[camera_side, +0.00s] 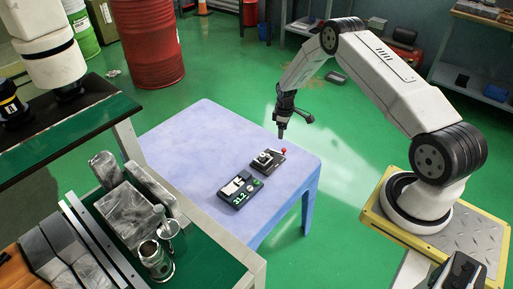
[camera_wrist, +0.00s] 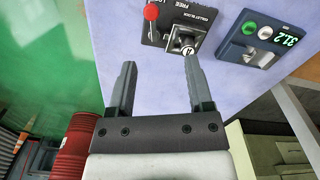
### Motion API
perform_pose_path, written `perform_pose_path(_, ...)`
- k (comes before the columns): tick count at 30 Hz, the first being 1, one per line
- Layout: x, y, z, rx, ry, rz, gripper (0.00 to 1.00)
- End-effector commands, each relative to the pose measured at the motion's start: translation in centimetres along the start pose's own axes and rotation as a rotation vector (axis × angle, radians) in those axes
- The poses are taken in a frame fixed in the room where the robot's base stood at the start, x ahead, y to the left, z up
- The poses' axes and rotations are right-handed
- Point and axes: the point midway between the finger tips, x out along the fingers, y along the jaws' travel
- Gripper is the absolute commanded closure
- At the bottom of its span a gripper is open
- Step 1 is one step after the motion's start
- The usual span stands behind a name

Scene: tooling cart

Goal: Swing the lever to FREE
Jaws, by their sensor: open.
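The lever has a red ball knob (camera_wrist: 151,13) and is mounted on a dark plate (camera_wrist: 176,9) marked FREE. In the wrist view it is at the top, just beyond my fingertips. In the side view the red knob (camera_side: 284,150) stands at the right end of the dark lever unit (camera_side: 267,161) on the table. My gripper (camera_wrist: 160,75) is open and empty, with its two grey fingers apart. In the side view my gripper (camera_side: 281,133) points down, above and beside the red knob. I cannot tell whether it touches the knob. The lever's full label is partly cut off.
A dark box with a numeric display (camera_side: 236,189) sits beside the lever unit; it also shows in the wrist view (camera_wrist: 262,36). The pale blue table (camera_side: 195,150) is otherwise clear. A green-topped bench (camera_side: 190,245) with metal parts stands at the front left. A red barrel (camera_side: 148,45) stands behind.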

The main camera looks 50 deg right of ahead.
Motion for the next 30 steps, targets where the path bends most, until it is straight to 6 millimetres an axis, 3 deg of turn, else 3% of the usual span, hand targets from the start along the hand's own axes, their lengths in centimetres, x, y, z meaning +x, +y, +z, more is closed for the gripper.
perform_pose_path(6,2.1,1.1,0.9,-0.018,-0.007,-0.008,0.34)
perform_pose_path(20,3.0,1.2,0.9,-0.02,-0.008,-0.009,0.34)
perform_pose_path(30,6.0,1.1,1.0,-0.02,-0.009,-0.009,0.34)
